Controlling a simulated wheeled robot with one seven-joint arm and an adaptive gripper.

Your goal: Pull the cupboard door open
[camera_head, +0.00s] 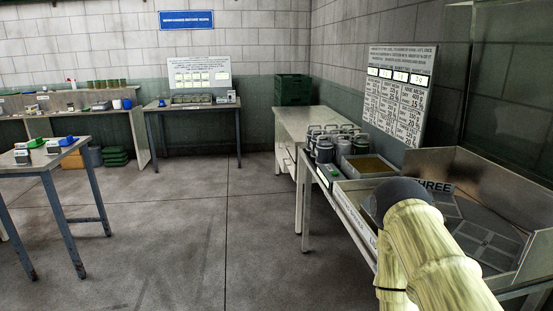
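I cannot make out a cupboard door for certain. A tall dark green panel with a metal edge (512,85) stands at the far right, cut off by the picture's edge; I cannot tell whether it is a door, and no handle shows on it. A pale bench with a closed-looking side (312,120) stands against the wall in the middle. My cream arm with a dark rounded joint fills the lower right, over the bench there. My gripper does not show.
A right-hand bench carries grey canisters (322,150), a tray of brown grains (369,167) and a metal-walled machine (500,180). A blue-legged table (45,162) stands at left. A back table (190,106) and green crates (292,89) line the wall. The middle floor (190,230) is clear.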

